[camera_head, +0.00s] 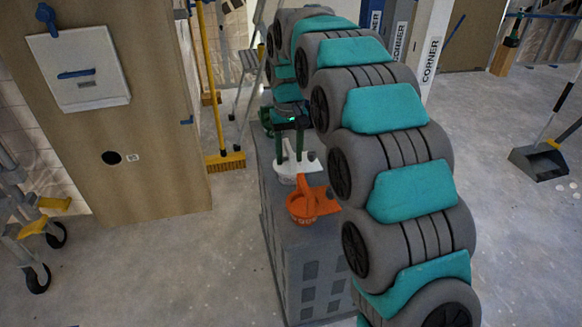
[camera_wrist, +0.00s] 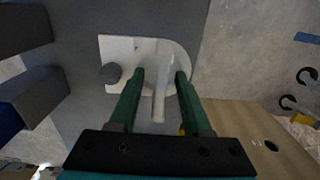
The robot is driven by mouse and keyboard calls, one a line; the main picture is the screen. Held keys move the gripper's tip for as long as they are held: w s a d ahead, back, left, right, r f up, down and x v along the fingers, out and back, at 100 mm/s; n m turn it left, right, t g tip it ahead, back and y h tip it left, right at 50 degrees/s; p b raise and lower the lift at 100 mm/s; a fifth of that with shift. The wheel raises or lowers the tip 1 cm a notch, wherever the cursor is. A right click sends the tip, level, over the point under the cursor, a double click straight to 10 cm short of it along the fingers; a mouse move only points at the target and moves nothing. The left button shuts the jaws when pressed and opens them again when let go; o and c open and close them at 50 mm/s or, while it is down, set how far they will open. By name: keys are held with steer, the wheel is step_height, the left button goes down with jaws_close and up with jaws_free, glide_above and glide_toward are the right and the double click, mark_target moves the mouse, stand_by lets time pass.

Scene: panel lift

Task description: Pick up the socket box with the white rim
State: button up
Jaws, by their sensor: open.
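The socket box with the white rim (camera_head: 313,165) sits on top of a grey block-like stand in the head view. The wrist view shows its white plate (camera_wrist: 117,47) with one rounded end and a pale raised part in the middle. My gripper (camera_head: 290,158) is over it, fingers pointing down. In the wrist view my open gripper (camera_wrist: 160,76) has its two green fingers on either side of the pale raised part. Contact cannot be told. An orange socket box (camera_head: 302,207) sits nearer on the same stand. My fingers partly hide the white one in the head view.
The grey stand (camera_head: 312,262) has open floor to its left. A wooden panel (camera_head: 110,185) with a white box (camera_head: 78,68) and a dark hole stands at left. A yellow broom (camera_head: 225,162) leans behind it. My arm hides the stand's right side.

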jaws_close()
stand_by(0.3)
stand_by(1.1)
